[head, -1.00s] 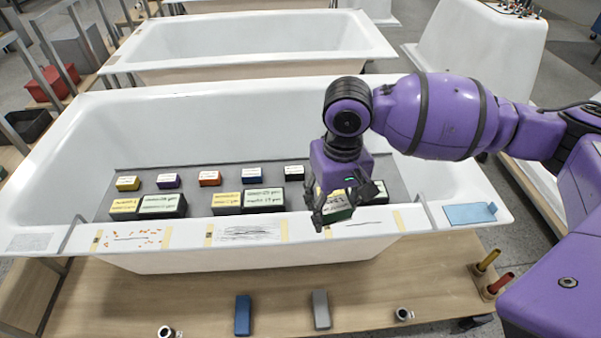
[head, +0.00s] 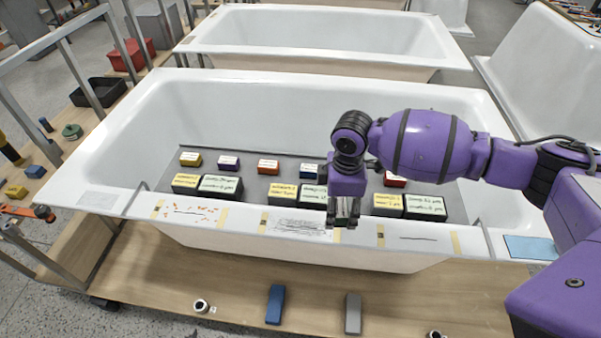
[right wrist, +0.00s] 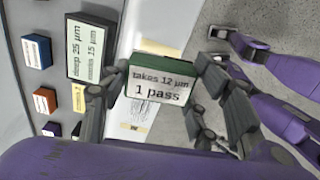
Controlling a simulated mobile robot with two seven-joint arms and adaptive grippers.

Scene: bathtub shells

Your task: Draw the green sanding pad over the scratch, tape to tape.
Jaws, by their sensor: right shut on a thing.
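My right gripper (head: 343,222) is shut on the green sanding pad (right wrist: 158,62), a block with a green top and a white label reading "takes 12 µm 1 pass" in the right wrist view. The pad is over the tub's front rim, by the tape strip (head: 337,236) right of the grey scribbled patch (head: 299,225). I cannot tell if it touches the rim. A thin scratch line (head: 415,238) lies farther right, between a tape strip (head: 380,235) and another tape strip (head: 456,243). An orange-flecked patch (head: 190,211) lies left.
Several labelled blocks stand on the grey mat (head: 250,205) inside the tub, including a yellow-labelled block (head: 387,205) and a white-labelled block (head: 425,207). Below the rim, a blue block (head: 275,304) and a grey block (head: 353,314) lie on the wooden platform.

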